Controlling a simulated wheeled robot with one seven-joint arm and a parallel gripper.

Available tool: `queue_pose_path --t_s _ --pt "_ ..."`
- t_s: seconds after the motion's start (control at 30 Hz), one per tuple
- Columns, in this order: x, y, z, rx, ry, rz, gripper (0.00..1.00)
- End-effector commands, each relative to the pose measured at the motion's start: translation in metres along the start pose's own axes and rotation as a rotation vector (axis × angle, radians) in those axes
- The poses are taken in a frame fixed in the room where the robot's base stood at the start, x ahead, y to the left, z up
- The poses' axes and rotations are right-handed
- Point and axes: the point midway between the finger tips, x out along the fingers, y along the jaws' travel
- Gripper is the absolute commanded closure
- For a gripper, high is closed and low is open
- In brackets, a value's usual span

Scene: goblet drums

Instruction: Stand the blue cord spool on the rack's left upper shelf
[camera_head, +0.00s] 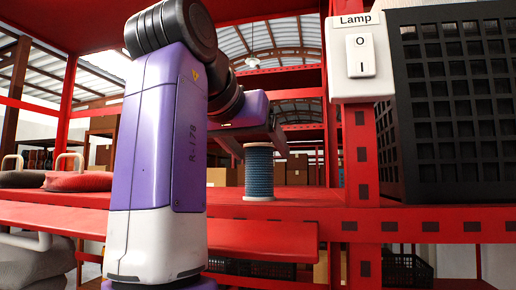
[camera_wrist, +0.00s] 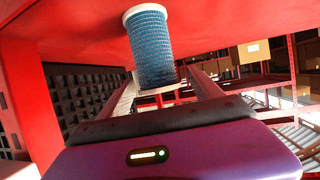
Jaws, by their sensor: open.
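The blue cord spool (camera_head: 259,172) has pale end discs and stands upright on the red shelf (camera_head: 310,198), near its front edge. In the wrist view the spool (camera_wrist: 151,48) appears upside down, its base against the red surface. My gripper (camera_wrist: 168,88) is open, with one finger on each side of the spool's top end in that picture. I cannot tell whether either finger touches it. In the head view my gripper (camera_head: 264,136) is just above and behind the spool's top, partly hidden by my arm.
A lamp switch box (camera_head: 358,57) is fixed to the red post right of the spool. A black lattice crate (camera_head: 455,105) stands further right. Red round pads (camera_head: 80,181) lie on the left. A red board (camera_head: 262,236) juts out below the shelf. Cardboard boxes (camera_head: 216,177) stand behind.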

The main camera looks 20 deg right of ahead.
Motion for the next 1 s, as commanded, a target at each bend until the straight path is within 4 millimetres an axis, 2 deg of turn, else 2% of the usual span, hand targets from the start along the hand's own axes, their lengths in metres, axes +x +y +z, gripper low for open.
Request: queue_pose_path --t_s 0.17,0.6,0.7,0.83,1.0 --pt "-0.008 0.000 -0.001 0.000 0.002 -0.001 0.25" --pt "-0.092 0.000 -0.001 0.000 0.001 -0.002 0.25" --pt "-0.106 0.000 -0.001 0.000 0.001 -0.002 0.25" --pt "-0.117 0.000 -0.002 0.000 0.001 -0.001 0.25" --pt "-0.121 0.000 -0.002 0.000 0.000 0.000 0.25"
